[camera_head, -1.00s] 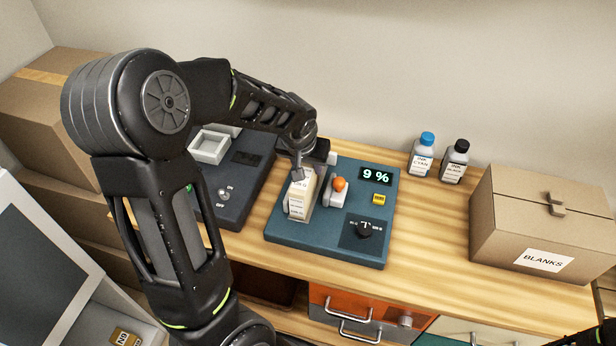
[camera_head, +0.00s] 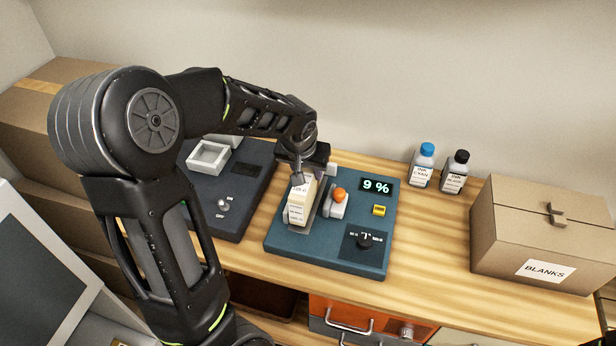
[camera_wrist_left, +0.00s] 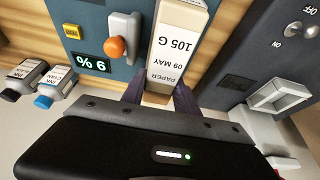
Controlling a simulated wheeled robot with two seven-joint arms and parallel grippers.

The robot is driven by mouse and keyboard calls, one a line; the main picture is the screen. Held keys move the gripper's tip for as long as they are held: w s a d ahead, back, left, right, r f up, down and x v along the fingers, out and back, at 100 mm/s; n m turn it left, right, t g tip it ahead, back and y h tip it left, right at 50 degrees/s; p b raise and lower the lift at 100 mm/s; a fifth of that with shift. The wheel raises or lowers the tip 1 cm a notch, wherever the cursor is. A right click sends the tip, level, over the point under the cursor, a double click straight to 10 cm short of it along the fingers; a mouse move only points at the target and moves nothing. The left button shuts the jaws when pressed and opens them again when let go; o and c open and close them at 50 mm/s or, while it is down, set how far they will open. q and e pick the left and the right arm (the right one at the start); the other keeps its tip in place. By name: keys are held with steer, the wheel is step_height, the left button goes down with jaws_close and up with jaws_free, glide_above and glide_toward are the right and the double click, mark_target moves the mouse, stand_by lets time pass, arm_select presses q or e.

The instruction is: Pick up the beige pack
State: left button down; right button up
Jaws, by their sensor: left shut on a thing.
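The beige pack (camera_head: 301,205) stands on the teal machine (camera_head: 336,248), left of the orange-knobbed lever. In the left wrist view the fingers of the gripper (camera_wrist_left: 160,97) sit on both sides of the pack's end. I cannot tell whether the pack's base touches the machine.
The lever's orange knob (camera_head: 340,195) is close right of the pack. A dark machine (camera_head: 233,190) with a white tray stands left. Two ink bottles (camera_head: 422,165) and a "BLANKS" box (camera_head: 545,240) stand right. The wooden tabletop (camera_head: 425,235) between is clear.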

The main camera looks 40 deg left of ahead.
arm_select(q)
step_height(320, 180, up, 8)
steer(key=shift+r+b, duration=0.2)
steer(key=shift+b, duration=0.3)
steer(key=shift+f, duration=0.1)
